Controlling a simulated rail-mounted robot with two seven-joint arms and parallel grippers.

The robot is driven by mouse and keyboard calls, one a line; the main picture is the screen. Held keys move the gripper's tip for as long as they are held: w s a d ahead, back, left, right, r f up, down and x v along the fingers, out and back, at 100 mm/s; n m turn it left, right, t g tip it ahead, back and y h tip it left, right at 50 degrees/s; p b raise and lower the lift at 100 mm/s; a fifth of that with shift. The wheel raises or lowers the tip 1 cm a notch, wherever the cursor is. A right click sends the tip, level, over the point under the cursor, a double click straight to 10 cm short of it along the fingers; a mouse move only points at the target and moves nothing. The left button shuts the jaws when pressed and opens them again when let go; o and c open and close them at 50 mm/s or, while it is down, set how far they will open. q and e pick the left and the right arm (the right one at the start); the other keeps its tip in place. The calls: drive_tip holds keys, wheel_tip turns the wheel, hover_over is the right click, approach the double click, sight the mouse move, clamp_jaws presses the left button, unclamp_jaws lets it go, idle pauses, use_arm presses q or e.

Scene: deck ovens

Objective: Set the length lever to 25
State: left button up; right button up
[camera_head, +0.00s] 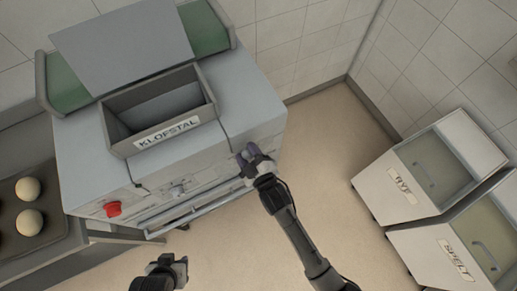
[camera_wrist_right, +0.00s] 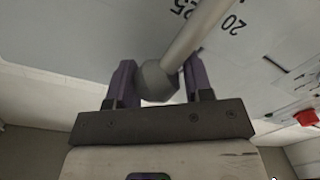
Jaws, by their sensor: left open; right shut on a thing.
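The length lever shows in the right wrist view as a pale rod (camera_wrist_right: 198,35) ending in a grey ball knob (camera_wrist_right: 157,80). The rod lies between the printed 25 (camera_wrist_right: 180,8) on its left and the printed 20 (camera_wrist_right: 233,23) on its right. My right gripper (camera_wrist_right: 160,84) is shut on the knob, with a purple finger on each side. In the head view my right gripper (camera_head: 252,158) is at the front right of the grey machine (camera_head: 185,150) and hides the lever. My left gripper (camera_head: 172,268) is open and empty at the bottom, apart from the machine.
The machine carries a hopper labelled KLOFSTAL (camera_head: 168,133) and a red knob (camera_head: 113,208) on its front. A tray (camera_head: 62,246) with dough balls is at the left. Bins labelled RYE (camera_head: 385,193) and SPELT (camera_head: 430,248) stand at the right. The floor between is clear.

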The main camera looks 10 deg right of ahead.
use_arm(q)
drive_tip(key=shift+d, duration=0.15)
use_arm(e)
drive_tip(key=shift+r, duration=0.15)
drive_tip(key=o, duration=1.2)
drive_tip(key=shift+w+d, duration=0.1)
drive_tip(key=shift+d, duration=0.1)
drive_tip(key=shift+c, duration=0.2)
use_arm(q)
drive_tip(key=shift+d, duration=0.25)
use_arm(e)
drive_tip(key=shift+a, duration=0.1)
drive_tip(key=shift+s, duration=0.2)
drive_tip(key=shift+s, duration=0.35)
drive_tip(key=v, duration=1.3)
